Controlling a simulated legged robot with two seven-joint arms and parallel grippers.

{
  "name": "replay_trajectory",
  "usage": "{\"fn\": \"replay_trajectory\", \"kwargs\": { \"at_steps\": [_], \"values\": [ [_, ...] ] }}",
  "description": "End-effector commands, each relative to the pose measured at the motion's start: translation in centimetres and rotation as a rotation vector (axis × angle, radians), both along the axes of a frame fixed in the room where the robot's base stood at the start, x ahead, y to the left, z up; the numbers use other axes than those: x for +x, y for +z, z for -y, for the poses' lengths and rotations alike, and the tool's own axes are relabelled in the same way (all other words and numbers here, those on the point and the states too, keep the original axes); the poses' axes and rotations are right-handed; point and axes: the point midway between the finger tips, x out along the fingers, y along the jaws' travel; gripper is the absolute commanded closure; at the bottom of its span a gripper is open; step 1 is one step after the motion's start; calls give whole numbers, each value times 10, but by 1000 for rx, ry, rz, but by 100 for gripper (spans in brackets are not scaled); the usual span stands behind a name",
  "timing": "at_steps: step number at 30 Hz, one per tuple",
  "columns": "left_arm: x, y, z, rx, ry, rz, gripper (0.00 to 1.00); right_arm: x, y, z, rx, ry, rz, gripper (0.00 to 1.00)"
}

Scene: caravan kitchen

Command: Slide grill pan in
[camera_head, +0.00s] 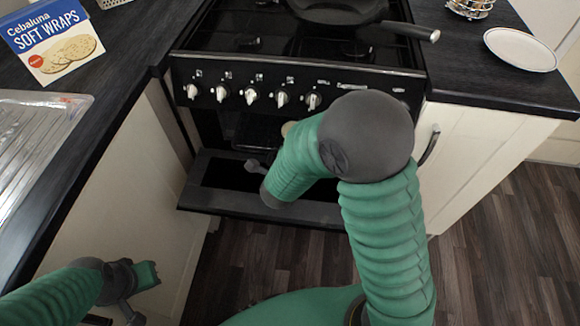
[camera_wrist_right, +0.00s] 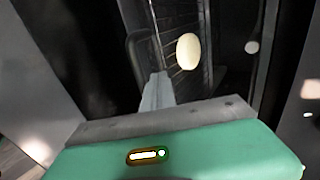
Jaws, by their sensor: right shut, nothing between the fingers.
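The grill pan (camera_head: 262,130) is a dark pan in the grill opening below the cooker's knobs, largely hidden by shadow and my right arm. In the wrist view its wire rack (camera_wrist_right: 178,62) shows with a pale round item (camera_wrist_right: 188,51) on or over it; a smaller pale round thing is further right. My right gripper (camera_head: 253,165) reaches into the opening above the lowered grill door (camera_head: 200,200). Its grey finger (camera_wrist_right: 156,92) is beside the rack, shut and empty; I cannot tell whether it touches the pan. My left gripper (camera_head: 130,300) hangs low at left, away from the cooker; its jaws are unclear.
The cooker's knobs (camera_head: 252,95) stick out just above the opening. A frying pan (camera_head: 340,10) sits on the hob. A soft wraps box (camera_head: 55,40) stands on the left counter and a white plate (camera_head: 520,49) on the right one. Floor is clear at right.

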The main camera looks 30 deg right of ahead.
Motion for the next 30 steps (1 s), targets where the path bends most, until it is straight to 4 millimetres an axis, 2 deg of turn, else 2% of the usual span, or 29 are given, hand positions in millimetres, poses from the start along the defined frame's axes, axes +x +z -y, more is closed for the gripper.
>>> {"fn": "replay_trajectory", "kwargs": {
  "at_steps": [14,17,24,30],
  "values": [
    [0,-1,0,0,-1,1,100,8,-4,7,2,0,-1,100],
    [0,1,0,0,-1,1,100,22,-3,16,2,-4,0,100],
    [0,8,0,0,-1,1,100,69,-3,48,2,-1,-1,100],
    [0,9,0,0,-1,1,100,84,-4,58,0,1,-1,100]
  ]
}}
